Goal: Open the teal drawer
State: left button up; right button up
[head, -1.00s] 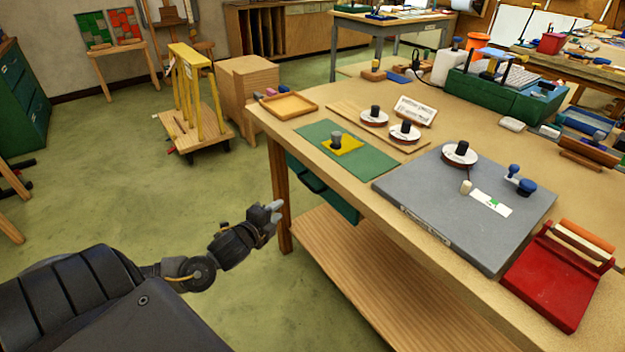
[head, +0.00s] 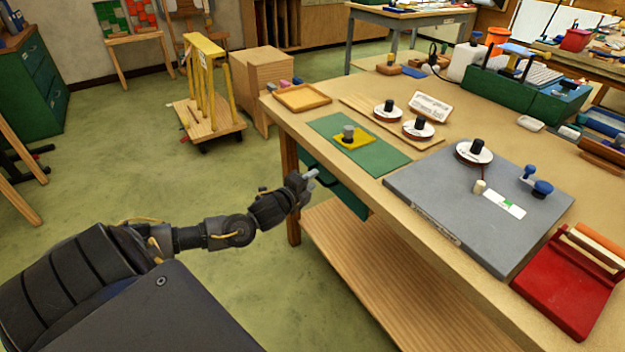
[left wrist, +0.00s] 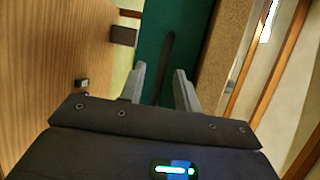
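The teal drawer (head: 350,197) is under the near left end of the wooden workbench, partly hidden by my left gripper. In the left wrist view the teal drawer front (left wrist: 186,35) fills the upper middle, with a dark bar handle (left wrist: 167,52) running lengthwise down it. My left gripper (head: 312,174) is just in front of the drawer. In the left wrist view its two grey fingers (left wrist: 159,72) are apart, one to each side of the handle's line, with nothing visibly held. Contact with the handle cannot be told. My right gripper is not in view.
The workbench top (head: 290,118) overhangs the drawer, and a wooden lower shelf (head: 365,265) lies below. A bench leg (head: 290,190) stands close behind my gripper. A cart with yellow uprights (head: 213,125) stands farther left. The green floor between is clear.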

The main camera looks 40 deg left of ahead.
pick_arm(q)
jog(key=shift+w+f, duration=0.5)
jog(key=shift+w, duration=0.15)
